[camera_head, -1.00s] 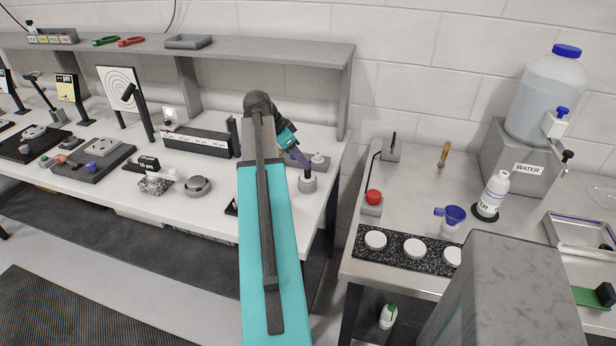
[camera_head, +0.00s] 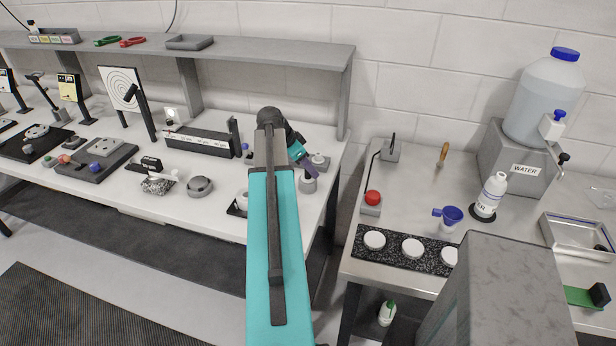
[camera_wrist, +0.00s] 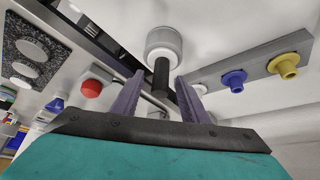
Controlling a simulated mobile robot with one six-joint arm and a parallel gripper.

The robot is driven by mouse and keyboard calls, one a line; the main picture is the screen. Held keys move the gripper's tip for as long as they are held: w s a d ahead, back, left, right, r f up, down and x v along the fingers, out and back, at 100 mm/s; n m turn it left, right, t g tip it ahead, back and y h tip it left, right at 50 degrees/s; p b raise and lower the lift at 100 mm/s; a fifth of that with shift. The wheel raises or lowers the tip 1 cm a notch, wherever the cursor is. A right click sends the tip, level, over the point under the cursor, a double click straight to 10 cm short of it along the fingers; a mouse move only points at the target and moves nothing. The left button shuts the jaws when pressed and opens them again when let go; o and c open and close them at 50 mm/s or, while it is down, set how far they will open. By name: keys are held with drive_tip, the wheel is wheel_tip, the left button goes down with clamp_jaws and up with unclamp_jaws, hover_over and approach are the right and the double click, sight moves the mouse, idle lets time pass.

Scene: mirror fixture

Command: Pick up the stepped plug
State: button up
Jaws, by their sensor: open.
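My gripper (camera_wrist: 159,80) is open, with its two purple fingers apart; the fingers also show at the end of my arm in the head view (camera_head: 309,169). A stepped piece with a narrow black stem and a wider pale grey body (camera_wrist: 163,42), which looks like the stepped plug, lies straight ahead. Its stem appears between the fingertips, with no clear contact. In the head view a grey cylinder (camera_head: 308,185), apparently the same piece, stands at the fingertips near the left bench's right end. My fingers hide its top there.
A grey block with a pale knob (camera_head: 319,161) stands just behind. A grey bar (camera_wrist: 250,62) carries a blue plug (camera_wrist: 234,81) and a yellow plug (camera_wrist: 284,66). The shelf (camera_head: 270,53) overhangs the bench's back. A gap separates the right bench with its red button (camera_head: 372,197).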

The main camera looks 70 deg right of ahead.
idle(0.3)
clamp_jaws()
drive_tip(key=shift+w+r, duration=0.1)
drive_tip(key=shift+r+b, duration=1.65)
drive_tip(key=shift+r, duration=3.3)
